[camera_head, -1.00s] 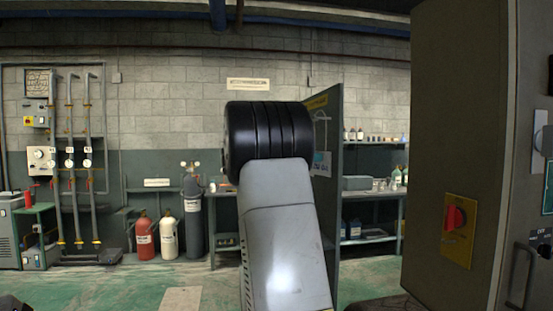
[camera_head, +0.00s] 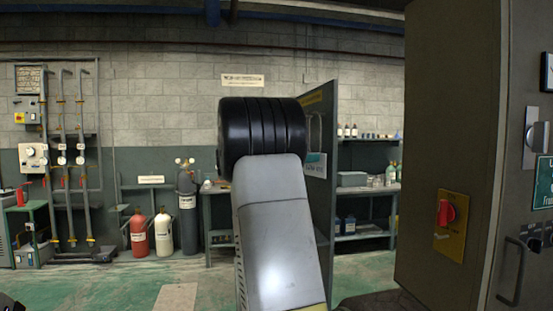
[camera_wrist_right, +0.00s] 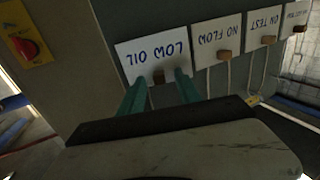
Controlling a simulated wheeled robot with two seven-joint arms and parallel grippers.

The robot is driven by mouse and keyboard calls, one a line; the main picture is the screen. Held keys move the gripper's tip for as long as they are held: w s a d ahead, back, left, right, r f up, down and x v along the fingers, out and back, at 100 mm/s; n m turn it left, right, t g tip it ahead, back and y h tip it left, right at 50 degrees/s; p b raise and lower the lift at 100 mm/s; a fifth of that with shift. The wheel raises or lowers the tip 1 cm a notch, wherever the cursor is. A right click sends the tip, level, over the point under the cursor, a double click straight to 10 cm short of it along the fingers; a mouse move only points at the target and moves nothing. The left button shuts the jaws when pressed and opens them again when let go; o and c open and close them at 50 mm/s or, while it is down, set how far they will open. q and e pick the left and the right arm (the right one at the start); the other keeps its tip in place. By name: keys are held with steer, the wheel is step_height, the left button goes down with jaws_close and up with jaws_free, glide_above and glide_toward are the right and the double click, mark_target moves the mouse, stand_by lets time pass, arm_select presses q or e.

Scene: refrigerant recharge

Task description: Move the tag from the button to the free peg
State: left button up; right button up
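A red button (camera_head: 446,213) on a yellow plate stands on the side of a grey cabinet at the right of the head view. It also shows at the top left of the wrist view (camera_wrist_right: 27,48). I cannot make out a tag on it. In the wrist view a white LOW OIL tag (camera_wrist_right: 150,55) hangs upside down in the picture, with a small brown block at its edge. The green fingers of my right gripper (camera_wrist_right: 161,78) are apart, one to each side of that block. I cannot tell whether they touch the tag. My left gripper is not visible.
More white tags, NO FLOW (camera_wrist_right: 217,40) and ON TEST (camera_wrist_right: 263,24), sit in a row beside LOW OIL, each with a brown block. My grey arm hides the middle of the head view. A dark upright panel (camera_head: 322,200) stands behind it. Open green floor (camera_head: 120,285) lies to the left.

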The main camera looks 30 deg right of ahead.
steer(key=w+a+r+n+t+y, duration=0.1)
steer(key=w+a+n+t+y, duration=0.25)
steer(key=a+t, duration=0.35)
steer(key=w+a+r+n+t+y, duration=0.25)
steer(key=a+n+t+y, duration=0.2)
steer(key=a+t, duration=0.3)
steer(key=s+a+f+n+y, duration=0.3)
steer(key=a+y, duration=0.2)
steer(key=a, duration=0.2)
steer(key=s+a+f+n+y, duration=0.2)
steer(key=s+a+n+y, duration=0.1)
steer(key=a+y, duration=0.3)
steer(key=s+a+f+n+g+y, duration=0.3)
steer(key=s+a+f+n+g, duration=0.1)
steer(key=s+a+f, duration=0.7)
steer(key=s+d+f+g+h, duration=0.1)
steer(key=s+f+g, duration=0.1)
steer(key=s+f, duration=0.2)
steer(key=s+d+f+g, duration=0.2)
steer(key=s+f, duration=0.3)
steer(key=s, duration=0.5)
steer(key=shift+d+g+h, duration=0.2)
steer(key=shift+g+h, duration=0.2)
steer(key=shift+g, duration=0.05)
